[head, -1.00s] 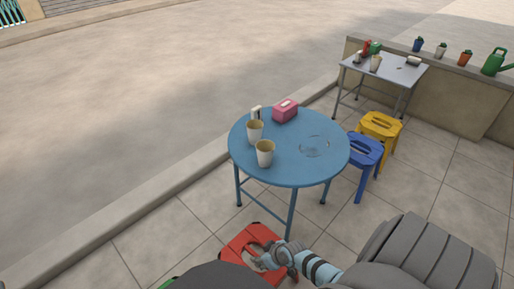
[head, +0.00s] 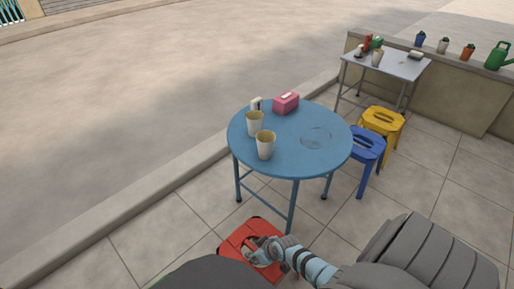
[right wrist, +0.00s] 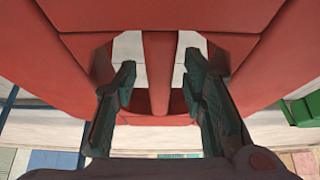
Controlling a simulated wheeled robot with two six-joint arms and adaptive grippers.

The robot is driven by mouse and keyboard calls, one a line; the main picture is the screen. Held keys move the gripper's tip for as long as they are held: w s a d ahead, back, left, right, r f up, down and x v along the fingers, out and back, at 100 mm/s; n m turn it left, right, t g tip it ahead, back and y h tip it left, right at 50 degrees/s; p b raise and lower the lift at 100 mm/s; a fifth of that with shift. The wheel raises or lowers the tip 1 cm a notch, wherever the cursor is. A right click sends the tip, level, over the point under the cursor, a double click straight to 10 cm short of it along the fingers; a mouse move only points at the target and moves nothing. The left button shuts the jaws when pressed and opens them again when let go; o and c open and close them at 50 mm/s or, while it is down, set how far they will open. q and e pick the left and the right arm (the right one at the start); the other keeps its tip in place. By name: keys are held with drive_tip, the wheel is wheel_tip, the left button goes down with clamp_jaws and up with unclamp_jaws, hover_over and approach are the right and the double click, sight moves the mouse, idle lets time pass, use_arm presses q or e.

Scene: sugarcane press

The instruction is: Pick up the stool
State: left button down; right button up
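A red stool (head: 238,240) stands on the paving at the bottom of the head view, in front of the round blue table. Its slotted seat also fills the right wrist view (right wrist: 215,14). My right gripper (head: 262,254) is over the seat. In the right wrist view the gripper (right wrist: 160,85) is open, with one dark finger on each side of the seat's central red bar (right wrist: 159,65). A gap shows between each finger and the bar. My grey arm hides part of the stool. My left gripper is not in view.
The round blue table (head: 310,164) carries cups and a pink tissue box (head: 286,103). A blue stool (head: 367,145) and a yellow stool (head: 382,121) stand to its right. A grey table (head: 402,66) stands by a low wall. A kerb (head: 165,206) runs along the left.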

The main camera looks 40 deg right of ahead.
drive_tip(key=shift+f, duration=0.25)
idle(0.4)
clamp_jaws()
